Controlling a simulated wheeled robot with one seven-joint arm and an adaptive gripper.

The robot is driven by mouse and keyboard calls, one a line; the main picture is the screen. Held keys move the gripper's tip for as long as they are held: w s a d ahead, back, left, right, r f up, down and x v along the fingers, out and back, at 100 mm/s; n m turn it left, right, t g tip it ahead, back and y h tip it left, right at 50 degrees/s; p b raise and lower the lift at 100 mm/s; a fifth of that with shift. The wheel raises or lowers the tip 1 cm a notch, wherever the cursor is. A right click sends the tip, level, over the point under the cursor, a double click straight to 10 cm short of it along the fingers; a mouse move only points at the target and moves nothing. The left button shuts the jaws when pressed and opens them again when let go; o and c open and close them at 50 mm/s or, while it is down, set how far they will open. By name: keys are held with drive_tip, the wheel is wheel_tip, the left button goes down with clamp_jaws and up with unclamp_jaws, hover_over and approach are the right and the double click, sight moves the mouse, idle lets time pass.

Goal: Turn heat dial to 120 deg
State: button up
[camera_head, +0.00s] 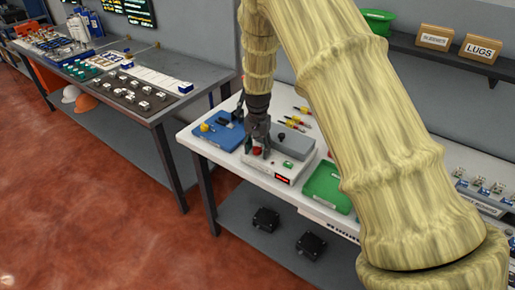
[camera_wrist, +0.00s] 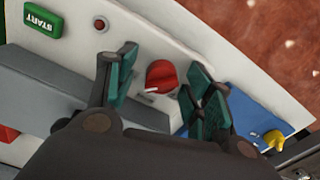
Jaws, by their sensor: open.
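The heat dial is a red round knob (camera_wrist: 161,75) with a white pointer mark, set in the white panel of a machine. In the wrist view it lies between my two open fingers, with a gap to each. The pointer mark is toward the lower left of the knob; the scale around it is too small to read. In the head view my gripper (camera_head: 257,140) is over the white machine (camera_head: 283,171), and the red dial (camera_head: 257,150) shows only partly beside the fingers. My gripper also shows in the wrist view (camera_wrist: 158,88), open and empty.
A green START button (camera_wrist: 42,21) and a small red light (camera_wrist: 102,24) are on the same panel. A grey block (camera_head: 293,143) sits on the machine. A blue tray (camera_head: 217,137) is left of it, a green tray (camera_head: 325,184) right.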

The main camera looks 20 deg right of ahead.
sight(257, 147)
drive_tip(key=shift+r, duration=0.1)
drive_tip(key=shift+w+r, duration=0.1)
drive_tip(key=shift+r, duration=0.45)
wheel_tip(257, 147, up, 11)
drive_tip(key=shift+f, duration=0.15)
drive_tip(key=n+b, duration=0.1)
drive_tip(key=b, duration=0.5)
drive_tip(key=f+n+b, duration=0.1)
drive_tip(key=n+b, duration=0.1)
drive_tip(key=b, duration=0.4)
wheel_tip(257, 147, down, 11)
drive_tip(key=shift+r+p, duration=0.15)
drive_tip(key=shift+p, duration=0.75)
